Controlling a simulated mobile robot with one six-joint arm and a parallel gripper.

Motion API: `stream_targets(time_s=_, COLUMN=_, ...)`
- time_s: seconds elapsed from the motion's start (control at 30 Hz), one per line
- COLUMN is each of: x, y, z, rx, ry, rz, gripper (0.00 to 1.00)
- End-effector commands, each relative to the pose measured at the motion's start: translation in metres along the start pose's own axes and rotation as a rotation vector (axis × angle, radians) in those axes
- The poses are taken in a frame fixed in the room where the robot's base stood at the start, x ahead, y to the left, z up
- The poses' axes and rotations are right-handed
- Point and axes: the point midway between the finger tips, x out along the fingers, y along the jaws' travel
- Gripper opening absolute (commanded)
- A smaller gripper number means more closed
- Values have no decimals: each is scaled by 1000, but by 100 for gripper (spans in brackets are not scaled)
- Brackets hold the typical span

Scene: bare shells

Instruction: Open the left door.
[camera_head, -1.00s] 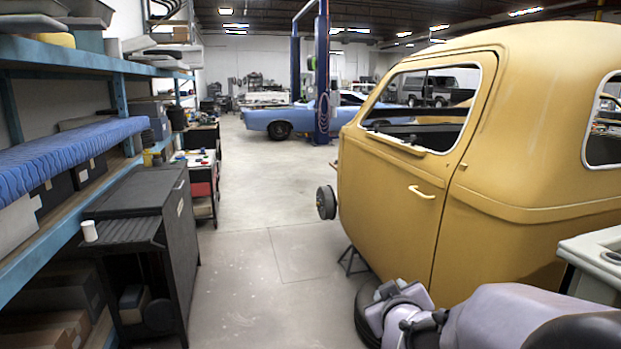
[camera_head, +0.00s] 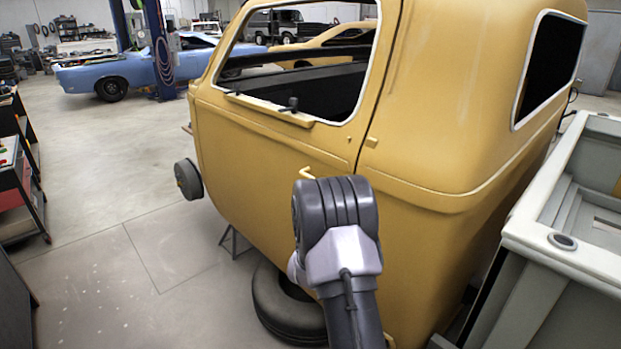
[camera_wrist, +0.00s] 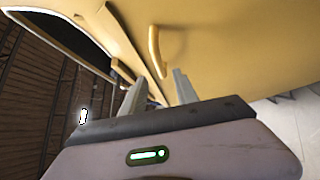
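The left door (camera_head: 265,140) is the yellow side panel with the open window, and it looks closed in its frame. Its yellow handle (camera_head: 307,173) shows just above my arm in the head view, partly hidden by my wrist. In the wrist view the handle (camera_wrist: 157,50) is a curved bar on the yellow panel, just beyond my fingertips. My gripper (camera_wrist: 158,88) is open, its two grey fingers apart with nothing between them. The handle lies ahead of the gap, and I see no contact. The head view hides my fingers behind the wrist.
A grey truck bed (camera_head: 575,255) stands close on the right. A tyre (camera_head: 285,305) lies on the floor below the yellow body, beside my arm. A wheel hub (camera_head: 188,179) sticks out at its front. The floor (camera_head: 120,260) at left is clear.

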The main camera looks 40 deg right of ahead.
Motion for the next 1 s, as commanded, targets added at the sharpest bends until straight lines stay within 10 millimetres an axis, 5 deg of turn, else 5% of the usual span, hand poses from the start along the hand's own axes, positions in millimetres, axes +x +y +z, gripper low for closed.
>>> stream_targets(time_s=0.3, x=74, y=-1, z=0, rx=2, ry=1, rz=1, gripper=36)
stream_targets(time_s=0.73, x=92, y=0, z=-1, rx=2, ry=2, rz=-1, gripper=36)
stream_targets(time_s=0.93, x=91, y=0, z=-1, rx=2, ry=2, rz=0, gripper=1)
stream_targets(time_s=1.0, x=91, y=0, z=-1, rx=2, ry=2, rz=0, gripper=0)
